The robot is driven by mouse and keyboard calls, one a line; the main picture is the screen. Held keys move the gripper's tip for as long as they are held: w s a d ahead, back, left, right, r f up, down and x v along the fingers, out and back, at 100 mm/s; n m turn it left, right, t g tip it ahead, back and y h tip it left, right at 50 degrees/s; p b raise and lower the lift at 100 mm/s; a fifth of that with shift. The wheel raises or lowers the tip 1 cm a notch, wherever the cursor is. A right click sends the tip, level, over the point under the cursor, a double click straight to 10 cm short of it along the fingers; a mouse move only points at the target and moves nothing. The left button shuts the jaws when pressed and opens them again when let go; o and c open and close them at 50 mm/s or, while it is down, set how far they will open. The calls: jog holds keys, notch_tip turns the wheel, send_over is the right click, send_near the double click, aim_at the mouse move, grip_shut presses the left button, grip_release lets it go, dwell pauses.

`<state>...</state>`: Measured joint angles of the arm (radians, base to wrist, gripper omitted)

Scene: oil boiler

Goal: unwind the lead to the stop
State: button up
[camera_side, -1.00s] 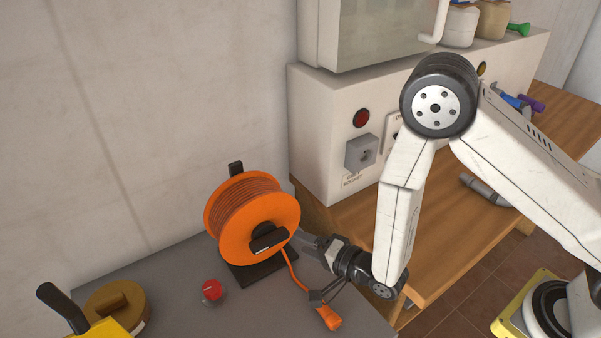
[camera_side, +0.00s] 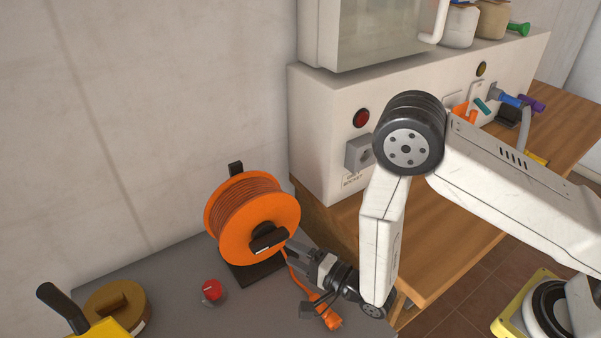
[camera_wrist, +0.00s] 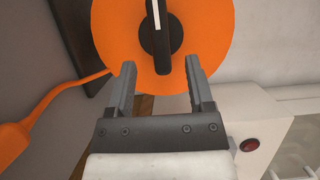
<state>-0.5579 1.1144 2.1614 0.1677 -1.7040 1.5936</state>
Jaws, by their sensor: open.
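The orange cable reel (camera_side: 228,216) stands on a black foot on the grey bench, with the lead wound on its drum. Its black crank knob (camera_side: 268,237) is on the front face; in the wrist view the knob (camera_wrist: 161,30) carries a white line and points upright. My gripper (camera_side: 289,248) is at the reel's lower right. In the wrist view my gripper (camera_wrist: 160,78) is open, its fingers apart over the lower part of the disc, just below the knob and not closed on it. The orange lead (camera_side: 300,281) hangs from the reel to its orange plug (camera_side: 328,315) on the bench.
A red knob (camera_side: 211,290) sits on the bench left of the reel. A brown round object (camera_side: 115,308) and a yellow tool lie further left. The white cabinet with a grey socket (camera_side: 359,154) stands behind on the wooden bench.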

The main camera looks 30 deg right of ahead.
aim_at(275, 244)
jog(key=shift+x, duration=2.65)
grip_shut()
